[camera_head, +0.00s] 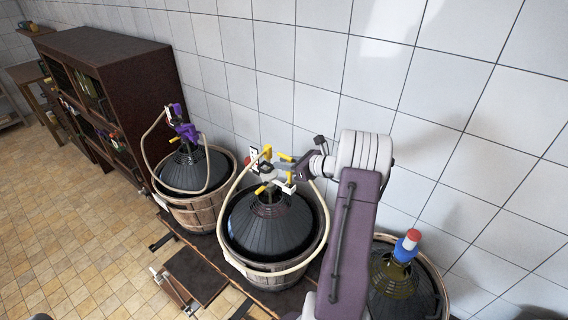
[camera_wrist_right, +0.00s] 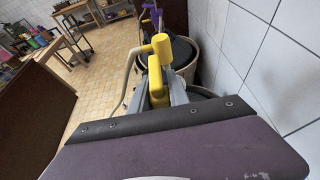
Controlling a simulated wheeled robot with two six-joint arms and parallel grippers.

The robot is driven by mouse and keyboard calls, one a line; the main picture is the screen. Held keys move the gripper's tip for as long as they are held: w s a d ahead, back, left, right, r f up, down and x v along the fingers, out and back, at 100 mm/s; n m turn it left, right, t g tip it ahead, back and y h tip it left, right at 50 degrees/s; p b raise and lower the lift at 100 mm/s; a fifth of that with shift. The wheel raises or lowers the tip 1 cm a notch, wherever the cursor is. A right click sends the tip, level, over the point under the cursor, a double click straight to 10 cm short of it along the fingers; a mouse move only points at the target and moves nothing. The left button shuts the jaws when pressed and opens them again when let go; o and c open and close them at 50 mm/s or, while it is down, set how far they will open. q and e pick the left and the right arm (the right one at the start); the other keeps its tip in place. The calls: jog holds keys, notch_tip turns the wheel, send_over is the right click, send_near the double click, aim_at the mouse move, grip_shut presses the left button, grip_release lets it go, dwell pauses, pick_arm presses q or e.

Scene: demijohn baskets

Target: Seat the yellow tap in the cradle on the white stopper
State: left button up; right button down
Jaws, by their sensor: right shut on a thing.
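The yellow tap (camera_wrist_right: 160,62) stands between the jaws of my right gripper (camera_wrist_right: 160,92) in the wrist view. In the head view, my right gripper (camera_head: 292,171) reaches in from the right over the neck of the middle demijohn (camera_head: 268,225). Yellow parts (camera_head: 284,157) and white parts (camera_head: 288,188) crowd together there, at the top of the neck. The white stopper and its cradle are largely covered by the gripper and tap, so I cannot tell whether the tap touches the cradle. My left gripper is not clearly in view.
A pale hose (camera_head: 238,188) loops around the middle demijohn. A left demijohn (camera_head: 192,172) carries a purple tap (camera_head: 183,126). A right demijohn (camera_head: 402,278) has a red, white and blue top (camera_head: 408,243). The tiled wall (camera_head: 300,70) stands close behind.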

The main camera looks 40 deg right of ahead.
jog(key=shift+f+b, duration=2.85)
jog(key=shift+f, duration=0.35)
jog(key=c, duration=1.2)
grip_release()
jog(key=shift+o, duration=0.2)
jog(key=shift+r, duration=0.1)
jog(key=shift+s, duration=0.1)
jog(key=b+v, duration=0.2)
jog(key=v, duration=0.7)
